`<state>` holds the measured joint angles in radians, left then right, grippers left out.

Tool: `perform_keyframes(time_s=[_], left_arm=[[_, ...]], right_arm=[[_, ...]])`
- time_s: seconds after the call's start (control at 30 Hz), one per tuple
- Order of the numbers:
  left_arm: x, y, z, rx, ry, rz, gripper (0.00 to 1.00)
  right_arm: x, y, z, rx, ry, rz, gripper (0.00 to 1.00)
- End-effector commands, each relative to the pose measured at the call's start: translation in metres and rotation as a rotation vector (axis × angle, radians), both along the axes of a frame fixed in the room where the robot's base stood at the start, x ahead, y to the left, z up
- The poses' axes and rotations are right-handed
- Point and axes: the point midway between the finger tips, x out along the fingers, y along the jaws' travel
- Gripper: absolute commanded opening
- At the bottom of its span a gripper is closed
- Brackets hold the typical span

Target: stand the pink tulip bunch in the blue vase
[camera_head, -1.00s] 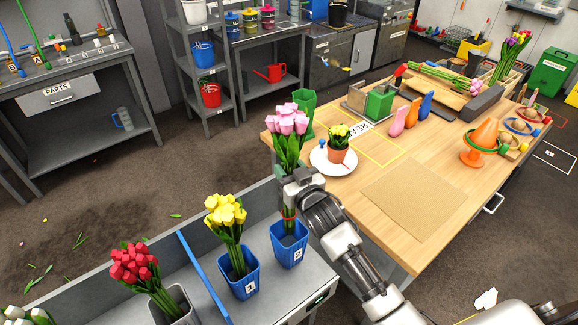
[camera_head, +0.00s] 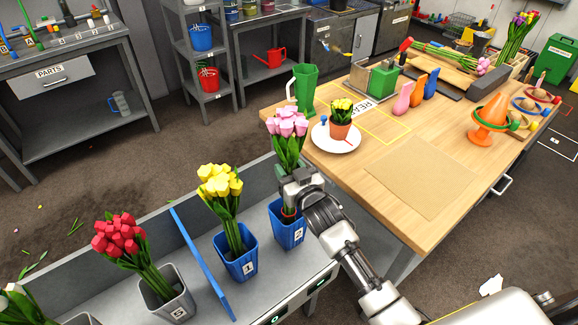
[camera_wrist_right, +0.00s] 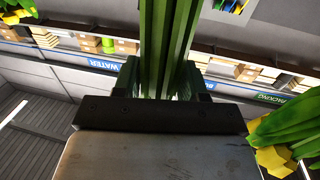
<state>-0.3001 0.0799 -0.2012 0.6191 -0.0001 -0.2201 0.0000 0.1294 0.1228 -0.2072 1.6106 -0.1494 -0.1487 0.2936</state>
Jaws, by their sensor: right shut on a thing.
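The pink tulip bunch (camera_head: 287,128) is upright above the blue vase marked 2 (camera_head: 286,232). My right gripper (camera_head: 293,188) is shut on its stems, just above the vase's rim. The lower stems, with a red band, reach down into the vase's mouth; their ends are hidden, so I cannot tell whether they touch the bottom. In the right wrist view the green stems (camera_wrist_right: 168,45) run between the dark fingers (camera_wrist_right: 163,82). My left gripper is not in view.
A blue vase marked 1 (camera_head: 236,262) with yellow tulips stands close on the left. Beyond a blue divider (camera_head: 200,255) is a grey vase (camera_head: 168,302) with red tulips. The wooden table (camera_head: 375,220) on the right holds a plate (camera_head: 335,140) with a potted plant.

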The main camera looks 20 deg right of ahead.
Motion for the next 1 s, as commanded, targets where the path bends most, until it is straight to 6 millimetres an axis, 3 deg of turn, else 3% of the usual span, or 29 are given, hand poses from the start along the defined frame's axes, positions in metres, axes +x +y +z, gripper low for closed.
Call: perform_keyframes(time_s=[0.2, 0.5, 1.0], left_arm=[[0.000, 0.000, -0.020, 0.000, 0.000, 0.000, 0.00], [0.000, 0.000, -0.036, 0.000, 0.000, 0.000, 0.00], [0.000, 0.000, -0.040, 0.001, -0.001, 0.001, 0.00]], right_arm=[[0.000, 0.000, -0.025, 0.001, -0.002, 0.000, 0.09], [0.000, 0.000, -0.049, 0.000, -0.002, 0.000, 0.09], [0.000, 0.000, -0.054, 0.000, -0.002, 0.000, 0.09]])
